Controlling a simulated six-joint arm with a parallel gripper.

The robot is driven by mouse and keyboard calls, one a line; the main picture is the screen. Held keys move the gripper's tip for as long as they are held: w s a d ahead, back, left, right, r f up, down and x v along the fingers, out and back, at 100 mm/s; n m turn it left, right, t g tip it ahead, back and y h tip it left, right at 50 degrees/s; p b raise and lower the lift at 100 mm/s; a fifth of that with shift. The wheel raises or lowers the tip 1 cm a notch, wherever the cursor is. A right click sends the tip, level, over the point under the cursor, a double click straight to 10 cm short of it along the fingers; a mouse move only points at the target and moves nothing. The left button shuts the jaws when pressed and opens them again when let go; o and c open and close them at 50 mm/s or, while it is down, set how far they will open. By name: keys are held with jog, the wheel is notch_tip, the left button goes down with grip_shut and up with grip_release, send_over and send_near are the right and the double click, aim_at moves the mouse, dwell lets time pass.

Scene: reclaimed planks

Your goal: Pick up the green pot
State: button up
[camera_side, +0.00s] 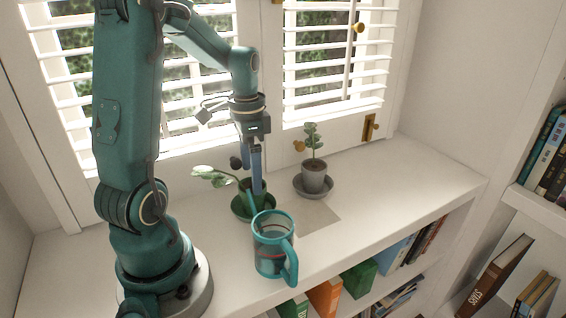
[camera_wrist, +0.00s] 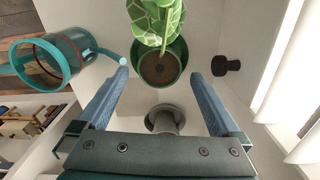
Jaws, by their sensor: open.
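The green pot (camera_side: 240,207) holds a leafy plant and stands on the white sill, below my gripper (camera_side: 258,188) in the side view. Its near side is partly hidden by the fingers and a teal mug. In the wrist view the green pot (camera_wrist: 176,76) shows its round rim and brown soil, with broad variegated leaves over its far part. My gripper (camera_wrist: 158,75) is open, with its blue fingers apart on either side of the pot's line. Nothing is held. I cannot tell whether a finger touches the pot.
The teal mug (camera_side: 270,247) stands close in front of the pot, and at left in the wrist view (camera_wrist: 66,58). A grey pot (camera_side: 314,178) with a plant stands to the right on a saucer. A dark knob (camera_wrist: 226,66) is near the window. The sill's right is clear.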

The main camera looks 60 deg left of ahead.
jog(key=shift+f, duration=2.4)
grip_shut()
notch_tip(320, 180, up, 13)
